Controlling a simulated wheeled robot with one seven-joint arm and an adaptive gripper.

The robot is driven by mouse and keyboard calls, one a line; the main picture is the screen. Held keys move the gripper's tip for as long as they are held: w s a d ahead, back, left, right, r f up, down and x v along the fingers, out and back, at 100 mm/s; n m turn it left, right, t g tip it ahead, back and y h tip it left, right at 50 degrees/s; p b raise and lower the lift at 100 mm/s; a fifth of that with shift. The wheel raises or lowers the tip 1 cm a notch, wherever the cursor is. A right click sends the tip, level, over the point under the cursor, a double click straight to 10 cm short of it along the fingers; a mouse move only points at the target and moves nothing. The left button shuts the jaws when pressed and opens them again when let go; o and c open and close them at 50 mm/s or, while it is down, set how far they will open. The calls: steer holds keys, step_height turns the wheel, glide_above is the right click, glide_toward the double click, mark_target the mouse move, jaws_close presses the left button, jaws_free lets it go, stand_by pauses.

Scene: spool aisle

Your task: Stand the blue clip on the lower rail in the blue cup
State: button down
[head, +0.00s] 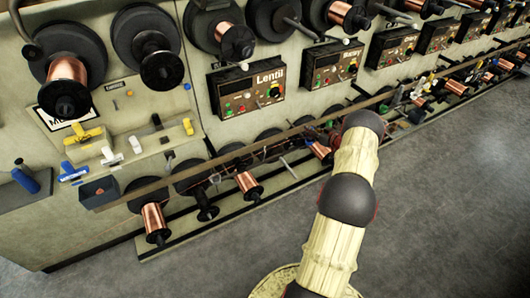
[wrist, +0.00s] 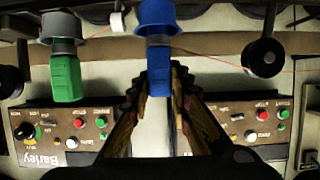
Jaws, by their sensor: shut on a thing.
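In the wrist view, which hangs upside down, my gripper (wrist: 160,82) is shut on the blue clip (wrist: 160,66), with one finger on each side. The clip's far end meets the mouth of the blue cup (wrist: 155,14) and lines up with it. The cup hides that end, so how deep it sits cannot be told. In the head view my arm reaches right toward the lower rail (head: 215,160) and mostly hides my gripper, the clip and the cup.
In the wrist view a green clip (wrist: 66,78) stands in a grey cup (wrist: 62,26) close beside. A black spool (wrist: 264,56) is on the other side. Control panels (head: 247,88) line the wall. The grey floor (head: 455,200) is clear.

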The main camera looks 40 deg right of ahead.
steer(key=c, duration=1.7)
jaws_free()
steer(key=shift+o, duration=0.7)
steer(key=shift+s, duration=0.1)
steer(key=v, duration=1.1)
steer(key=shift+s, duration=0.4)
steer(key=shift+a+r, duration=0.1)
steer(key=shift+a, duration=0.05)
